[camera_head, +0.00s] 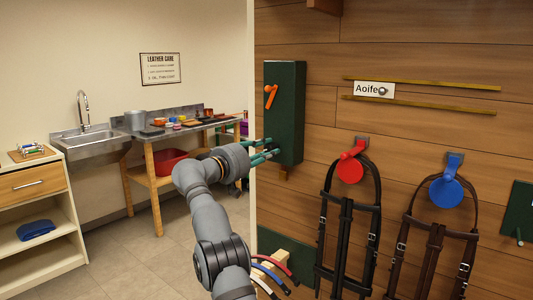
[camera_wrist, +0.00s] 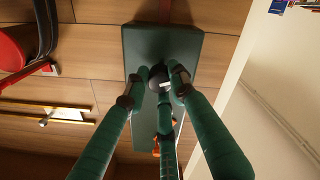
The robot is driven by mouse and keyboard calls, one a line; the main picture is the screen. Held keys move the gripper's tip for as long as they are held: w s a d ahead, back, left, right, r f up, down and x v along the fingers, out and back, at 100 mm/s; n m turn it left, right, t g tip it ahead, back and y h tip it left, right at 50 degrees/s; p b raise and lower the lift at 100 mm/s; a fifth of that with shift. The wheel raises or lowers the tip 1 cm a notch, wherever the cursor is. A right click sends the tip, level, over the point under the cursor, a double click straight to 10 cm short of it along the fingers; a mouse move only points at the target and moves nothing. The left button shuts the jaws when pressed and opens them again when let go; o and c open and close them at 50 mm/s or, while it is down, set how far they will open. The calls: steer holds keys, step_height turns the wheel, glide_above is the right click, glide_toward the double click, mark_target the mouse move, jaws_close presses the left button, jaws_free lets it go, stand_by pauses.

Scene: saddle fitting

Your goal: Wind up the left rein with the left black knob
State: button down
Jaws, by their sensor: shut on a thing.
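A dark green box (camera_head: 286,100) is mounted on the wooden wall, with an orange lever (camera_head: 270,95) on its face. In the wrist view the box's green face (camera_wrist: 188,52) fills the upper middle. My gripper (camera_head: 274,148) is at the lower front of the box. In the wrist view its green fingers (camera_wrist: 160,82) are closed around a small black knob (camera_wrist: 158,72) on the box. The knob is mostly hidden by the fingers, and hidden in the head view. I cannot make out the left rein for certain; a dark strap-like strip (camera_wrist: 180,12) shows above the box in the wrist view.
Bridles hang right of the box on a red holder (camera_head: 350,168) and a blue holder (camera_head: 446,189). Brass rails and an "Aoife" plate (camera_head: 368,89) are above them. Coloured curved pieces (camera_head: 274,268) are below. A sink (camera_head: 95,138) and bench stand at left.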

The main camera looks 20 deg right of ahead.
steer(key=shift+f+m, duration=0.15)
steer(key=shift+m, duration=0.85)
steer(key=shift+f+m, duration=0.1)
steer(key=shift+m, duration=0.9)
steer(key=c, duration=1.6)
jaws_free()
steer(key=shift+o, duration=0.7)
steer(key=shift+r, duration=0.1)
steer(key=shift+a+r, duration=0.1)
steer(key=shift+s+a, duration=0.15)
steer(key=shift+a, duration=0.05)
steer(key=v, duration=1.1)
steer(key=shift+a, duration=0.2)
